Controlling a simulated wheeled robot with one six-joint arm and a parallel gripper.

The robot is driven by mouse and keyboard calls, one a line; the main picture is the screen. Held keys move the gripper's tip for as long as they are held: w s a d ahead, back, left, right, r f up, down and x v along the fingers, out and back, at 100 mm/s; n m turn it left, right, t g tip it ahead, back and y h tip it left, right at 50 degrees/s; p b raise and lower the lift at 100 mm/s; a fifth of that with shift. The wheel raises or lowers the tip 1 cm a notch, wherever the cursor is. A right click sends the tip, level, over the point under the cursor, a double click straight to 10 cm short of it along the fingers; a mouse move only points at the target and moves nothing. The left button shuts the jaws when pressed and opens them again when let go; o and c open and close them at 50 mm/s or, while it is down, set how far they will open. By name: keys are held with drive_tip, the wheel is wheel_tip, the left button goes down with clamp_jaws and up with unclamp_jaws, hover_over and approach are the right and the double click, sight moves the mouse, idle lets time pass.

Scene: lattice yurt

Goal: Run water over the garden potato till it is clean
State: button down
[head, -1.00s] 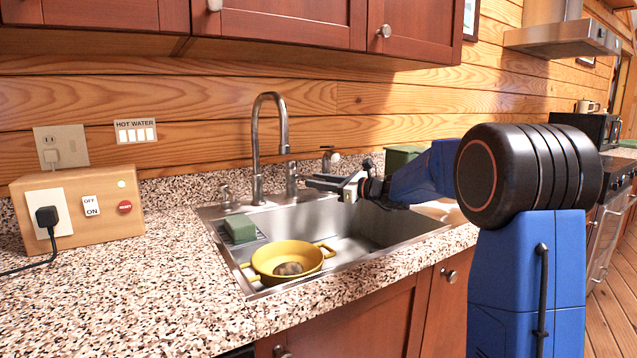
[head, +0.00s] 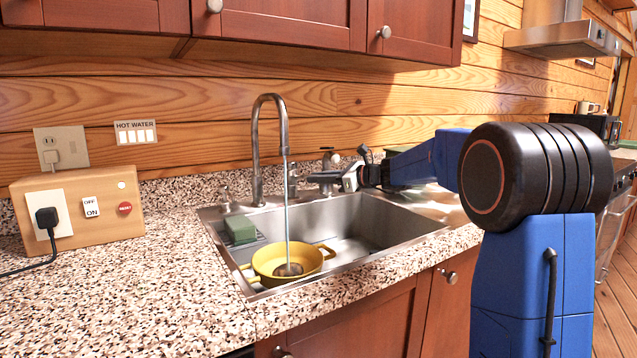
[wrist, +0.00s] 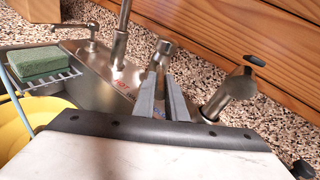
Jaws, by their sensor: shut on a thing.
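The brown potato (head: 289,269) lies in a yellow two-handled pan (head: 262,270) in the front left of the sink. A thin stream of water (head: 287,215) falls from the tall curved faucet (head: 257,150) into the pan, onto the potato. How clean the potato is cannot be made out. My gripper (head: 318,178) is right of the faucet; in the wrist view its fingers (wrist: 163,98) are shut on a metal tap handle (wrist: 161,52). Red lettering that looks like HOT is by its base. The pan's edge (wrist: 14,130) shows at the wrist view's left.
A second tap fitting (wrist: 236,88) stands close to the right of my fingers. A green sponge (head: 240,229) sits on a rack at the sink's (head: 375,245) left. A switch box (head: 78,208) with a plug stands on the left counter. The sink's right half is open.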

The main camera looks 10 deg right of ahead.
drive_tip(key=shift+r+g+h, duration=0.3)
drive_tip(key=shift+r, duration=0.1)
drive_tip(key=c, duration=1.8)
unclamp_jaws()
drive_tip(key=shift+o, duration=0.2)
drive_tip(key=v, duration=1.7)
drive_tip(key=shift+r, duration=0.15)
drive_tip(key=shift+s, duration=0.15)
